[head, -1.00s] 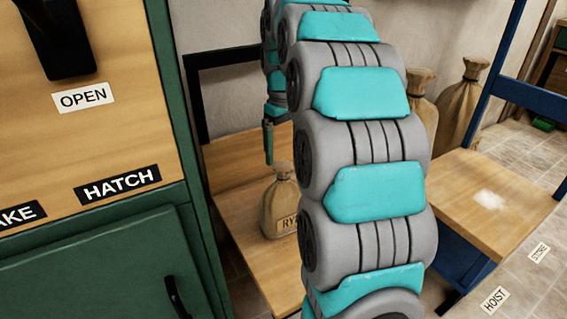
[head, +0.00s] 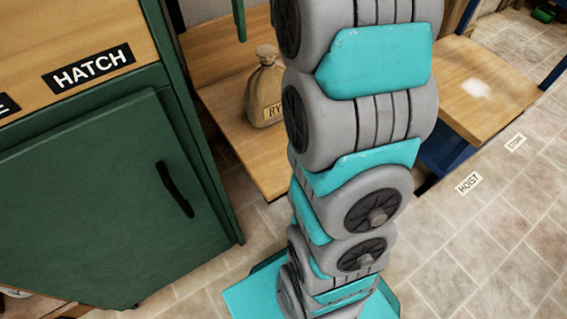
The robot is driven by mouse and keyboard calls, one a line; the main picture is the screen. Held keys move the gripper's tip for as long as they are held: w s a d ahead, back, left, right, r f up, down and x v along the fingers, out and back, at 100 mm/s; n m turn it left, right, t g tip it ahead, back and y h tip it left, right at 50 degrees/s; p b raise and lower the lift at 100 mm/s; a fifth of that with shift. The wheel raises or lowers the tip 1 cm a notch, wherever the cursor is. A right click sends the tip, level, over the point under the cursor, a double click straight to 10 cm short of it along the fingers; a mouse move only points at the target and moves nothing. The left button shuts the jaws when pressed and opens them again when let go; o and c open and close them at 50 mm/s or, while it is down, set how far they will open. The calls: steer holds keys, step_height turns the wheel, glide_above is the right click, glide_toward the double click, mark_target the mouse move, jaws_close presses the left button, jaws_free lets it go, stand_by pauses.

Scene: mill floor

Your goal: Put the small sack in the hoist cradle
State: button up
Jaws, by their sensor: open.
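The small sack (head: 265,88) is tan, tied at the neck, with a label starting "RY"; my arm hides part of its right side. It stands upright on a low wooden platform (head: 222,110). A wooden deck with a white patch (head: 500,95) on a blue frame, likely the hoist cradle, is at the right near a floor tag reading HOIST (head: 469,183). The deck holds no sack.
A green cabinet (head: 90,200) with a black handle and a HATCH label stands at the left, close to the platform. A second floor tag reads STORE (head: 516,143). The tiled floor (head: 480,260) at the lower right is clear. My arm blocks the middle of the view.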

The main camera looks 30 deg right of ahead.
steer(key=s+a+f, duration=0.4)
steer(key=s+f, duration=0.1)
steer(key=s, duration=0.5)
steer(key=s+a+f+m+g, duration=0.1)
steer(key=s+a+f, duration=0.3)
steer(key=s, duration=0.5)
steer(key=s+a+f+m, duration=0.1)
steer(key=s+a+f, duration=0.3)
steer(key=s, duration=0.6)
step_height(320, 180, down, 2)
steer(key=shift+s+g, duration=0.3)
steer(key=shift+s, duration=0.05)
steer(key=shift+m, duration=0.3)
